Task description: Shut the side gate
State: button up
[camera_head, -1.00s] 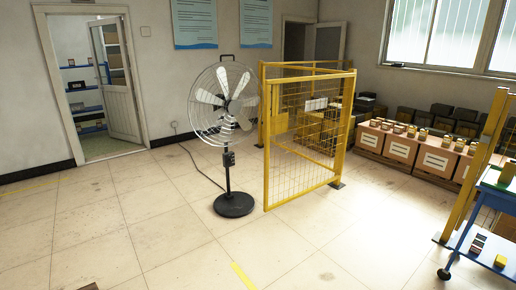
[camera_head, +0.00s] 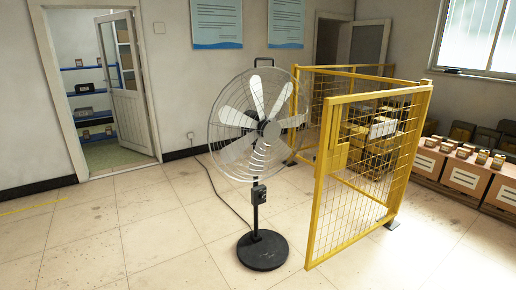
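The yellow mesh side gate (camera_head: 345,205) stands swung out from the yellow fence, in the right half of the view. Its hinge side is at the right, by a post with a dark foot plate on the floor. Its free edge points toward me at the left, with a yellow latch plate on it. A gap shows between this free edge and the yellow fence (camera_head: 345,70) behind, so the gate is open. My gripper is not in view.
A pedestal fan (camera_head: 262,250) with a round black base stands just left of the gate's free edge. Boxes on pallets (camera_head: 466,177) line the right wall. An open white door (camera_head: 124,85) is at the left. The floor at the front left is clear.

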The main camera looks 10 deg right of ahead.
aim_at(331, 157)
jog(key=i, duration=2)
jog(key=i+z, duration=0.15)
jog(key=z, duration=0.3)
jog(key=i+j+z, duration=0.1)
jog(key=z, duration=0.3)
jog(key=i+j+z, duration=0.15)
jog(key=z, duration=0.3)
jog(key=i, duration=0.1)
